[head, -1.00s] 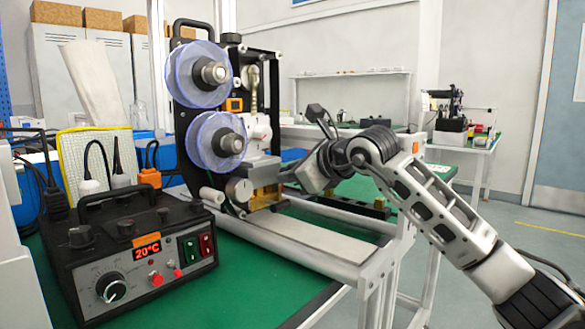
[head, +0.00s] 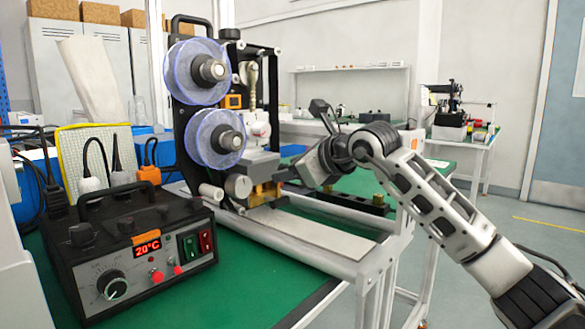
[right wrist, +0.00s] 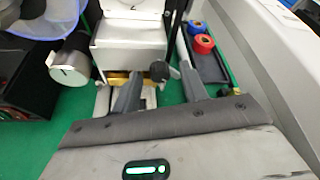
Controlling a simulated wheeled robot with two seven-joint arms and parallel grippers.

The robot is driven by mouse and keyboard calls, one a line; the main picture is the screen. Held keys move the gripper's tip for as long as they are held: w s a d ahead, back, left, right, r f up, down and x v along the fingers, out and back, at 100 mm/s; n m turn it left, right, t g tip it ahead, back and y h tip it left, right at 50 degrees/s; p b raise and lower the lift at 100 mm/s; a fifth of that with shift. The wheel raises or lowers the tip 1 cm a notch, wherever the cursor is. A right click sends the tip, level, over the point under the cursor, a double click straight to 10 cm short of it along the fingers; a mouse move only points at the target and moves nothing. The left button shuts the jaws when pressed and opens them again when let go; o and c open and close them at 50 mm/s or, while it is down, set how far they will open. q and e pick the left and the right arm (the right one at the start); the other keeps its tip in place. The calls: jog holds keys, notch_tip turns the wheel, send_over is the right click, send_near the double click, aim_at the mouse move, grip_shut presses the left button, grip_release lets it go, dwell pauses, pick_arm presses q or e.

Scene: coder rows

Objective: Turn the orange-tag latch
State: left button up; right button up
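The machine (head: 183,110) with two clear blue-edged reels stands on a white rail frame. A small orange square tag (head: 234,101) sits beside the upper reel. I cannot tell for certain which part is the latch. My right gripper (head: 284,175) is at the machine's lower right side, by the grey block and brass-coloured part (head: 264,194). In the right wrist view my two fingers (right wrist: 160,90) are apart, with a dark round knob (right wrist: 160,71) showing between and beyond their tips. Contact cannot be told. The left gripper is out of view.
A black control box (head: 135,250) with a dial and red display stands at the front left. A pale plate (head: 310,235) lies along the rail frame. A dark tray (right wrist: 208,68) with red and blue rolls lies right of my fingers in the wrist view.

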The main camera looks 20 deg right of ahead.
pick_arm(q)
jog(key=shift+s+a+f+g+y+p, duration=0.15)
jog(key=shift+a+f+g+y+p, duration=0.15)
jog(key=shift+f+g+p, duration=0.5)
pick_arm(e)
jog(key=s+a+r, duration=0.3)
jog(key=s+r, duration=1)
jog(key=shift+s+a, duration=0.3)
jog(key=shift+a, duration=0.1)
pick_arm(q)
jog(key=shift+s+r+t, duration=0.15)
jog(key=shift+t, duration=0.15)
pick_arm(e)
jog(key=shift+f, duration=0.1)
